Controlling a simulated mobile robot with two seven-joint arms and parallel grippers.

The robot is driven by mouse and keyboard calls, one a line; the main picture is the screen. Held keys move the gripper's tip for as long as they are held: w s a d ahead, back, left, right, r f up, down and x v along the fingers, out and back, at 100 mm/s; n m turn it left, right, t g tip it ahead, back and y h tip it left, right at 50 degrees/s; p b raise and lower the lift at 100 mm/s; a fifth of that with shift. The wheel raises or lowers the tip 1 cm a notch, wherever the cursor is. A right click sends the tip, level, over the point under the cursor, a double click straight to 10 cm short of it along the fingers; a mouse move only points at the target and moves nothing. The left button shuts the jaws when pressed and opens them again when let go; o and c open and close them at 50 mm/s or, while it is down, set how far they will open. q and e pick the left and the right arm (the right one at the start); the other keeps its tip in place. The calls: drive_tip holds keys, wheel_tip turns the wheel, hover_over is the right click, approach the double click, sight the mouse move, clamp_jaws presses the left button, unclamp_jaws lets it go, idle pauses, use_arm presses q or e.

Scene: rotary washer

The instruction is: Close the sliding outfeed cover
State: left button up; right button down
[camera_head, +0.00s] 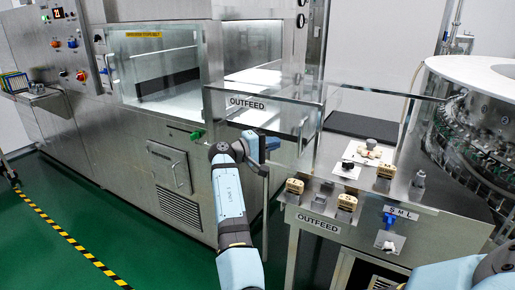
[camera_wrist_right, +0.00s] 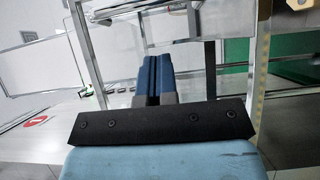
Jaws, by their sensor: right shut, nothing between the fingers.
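The outfeed cover is a clear, metal-edged box-like panel with an OUTFEED label (camera_head: 247,103), between the washer cabinet and the outfeed table (camera_head: 300,211). My right gripper (camera_head: 268,143) is by the cover's lower part, in front of or against the clear panel; I cannot tell whether it touches. Its dark blue fingers (camera_wrist_right: 153,75) are shut together and empty in the right wrist view. Metal frame bars (camera_wrist_right: 88,50) stand around and beyond them. My left gripper is not in view.
The table carries several small tan blocks (camera_head: 295,186), a blue switch (camera_head: 389,219) and a second OUTFEED label (camera_head: 318,223). A round bottle turntable (camera_head: 475,110) stands at the right. A green knob (camera_head: 196,135) sticks out of the cabinet. The green floor (camera_head: 100,210) at left is clear.

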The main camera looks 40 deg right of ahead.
sight(289, 144)
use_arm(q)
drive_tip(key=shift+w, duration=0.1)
use_arm(e)
drive_tip(key=s+d, duration=0.3)
drive_tip(key=shift+s, duration=0.2)
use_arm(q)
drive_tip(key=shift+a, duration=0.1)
use_arm(e)
drive_tip(key=shift+s+d, duration=0.1)
